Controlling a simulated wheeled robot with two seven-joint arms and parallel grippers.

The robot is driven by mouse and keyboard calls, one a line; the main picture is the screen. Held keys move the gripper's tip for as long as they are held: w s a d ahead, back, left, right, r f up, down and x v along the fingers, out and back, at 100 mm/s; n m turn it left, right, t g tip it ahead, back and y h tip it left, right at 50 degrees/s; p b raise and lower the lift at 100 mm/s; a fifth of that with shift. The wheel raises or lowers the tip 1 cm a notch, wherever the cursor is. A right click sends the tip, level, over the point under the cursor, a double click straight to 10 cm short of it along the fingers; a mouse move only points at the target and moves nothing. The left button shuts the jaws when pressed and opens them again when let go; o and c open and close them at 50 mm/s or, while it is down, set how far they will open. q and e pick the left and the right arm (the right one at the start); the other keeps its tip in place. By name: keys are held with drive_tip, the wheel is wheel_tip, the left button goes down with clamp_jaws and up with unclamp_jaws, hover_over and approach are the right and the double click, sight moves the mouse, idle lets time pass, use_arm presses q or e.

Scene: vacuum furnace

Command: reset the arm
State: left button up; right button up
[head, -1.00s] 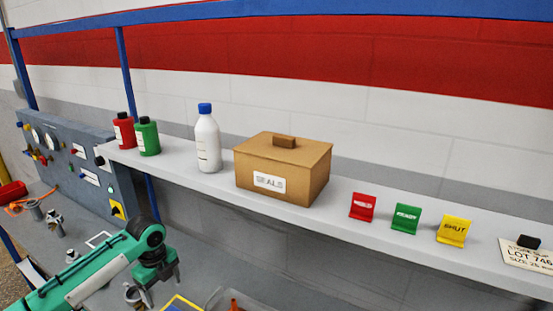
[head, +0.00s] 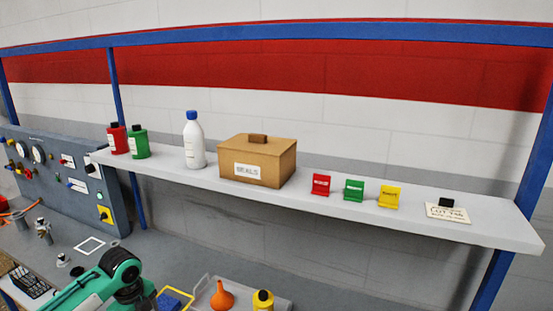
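My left arm, green and black, comes in at the lower left of the head view. Its wrist end shows near the bottom edge, over the grey bench (head: 180,250). The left gripper's fingers are hidden below the picture's edge or behind the wrist, so I cannot see whether they are open. My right arm and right gripper are not in view.
A shelf (head: 330,208) above the bench holds bottles, a brown seals box (head: 258,162), red, green and yellow tags and a lot card (head: 447,212). A control panel (head: 60,170) stands left. An orange funnel (head: 222,296) and yellow bottle (head: 263,300) are at the front.

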use_arm(q)
drive_tip(key=s+d+f+n+t+h, duration=0.2)
drive_tip(key=s+d+f+n, duration=0.6)
drive_tip(key=s+d, duration=0.65)
drive_tip(key=s+a+n+t+y, duration=0.1)
drive_tip(key=s+a+n+y, duration=0.15)
drive_tip(key=s+n, duration=1.1)
wheel_tip(320, 180, down, 31)
drive_tip(key=s+m+g, duration=0.1)
drive_tip(key=s+m, duration=0.1)
drive_tip(key=s, duration=0.1)
drive_tip(key=s+a+f, duration=0.2)
drive_tip(key=s+f, duration=0.7)
drive_tip(key=s+a+f+g, duration=0.1)
drive_tip(key=s+a+f, duration=0.1)
drive_tip(key=s+f, duration=0.7)
drive_tip(key=shift+s+f, duration=0.25)
drive_tip(key=shift+f, duration=0.35)
